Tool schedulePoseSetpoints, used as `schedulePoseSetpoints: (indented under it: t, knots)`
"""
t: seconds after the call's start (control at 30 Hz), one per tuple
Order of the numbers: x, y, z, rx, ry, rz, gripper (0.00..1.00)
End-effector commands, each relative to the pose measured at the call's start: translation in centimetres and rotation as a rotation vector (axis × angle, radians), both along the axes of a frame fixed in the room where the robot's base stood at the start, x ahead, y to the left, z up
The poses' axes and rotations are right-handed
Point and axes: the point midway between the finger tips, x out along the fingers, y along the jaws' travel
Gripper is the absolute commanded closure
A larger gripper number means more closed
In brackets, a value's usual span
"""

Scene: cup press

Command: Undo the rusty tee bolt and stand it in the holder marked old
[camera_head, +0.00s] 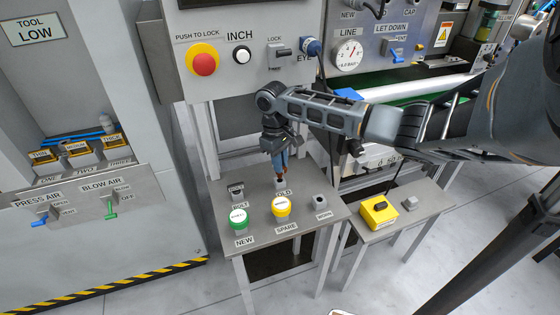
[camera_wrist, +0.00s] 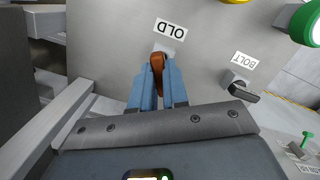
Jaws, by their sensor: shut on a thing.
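The rusty tee bolt (camera_wrist: 157,62) is brown and held between the blue fingers of my gripper (camera_wrist: 158,88) in the wrist view. In the head view my gripper (camera_head: 280,160) points down over the back of the small grey table. The holder marked old (camera_head: 280,184) is a small grey block right below the fingertips; it also shows in the wrist view (camera_wrist: 165,47), just beyond the bolt. The bolt's lower end is hidden, so I cannot tell whether it is inside the holder. The bolt station (camera_head: 236,190) carries a dark handle-like piece (camera_wrist: 244,93).
A green-topped piece marked new (camera_head: 238,219), a yellow-topped one marked spare (camera_head: 281,207) and a grey block marked worn (camera_head: 320,201) stand on the same table. A yellow box (camera_head: 379,212) sits on the table to the right. The control panel (camera_head: 240,80) rises behind.

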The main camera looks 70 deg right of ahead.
Motion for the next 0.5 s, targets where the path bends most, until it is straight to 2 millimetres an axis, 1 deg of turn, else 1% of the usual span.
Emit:
schedulePoseSetpoints:
  t: [0.5]
  knots:
    - [0.02, 0.0, -0.41, 0.001, -0.001, 0.0, 1.0]
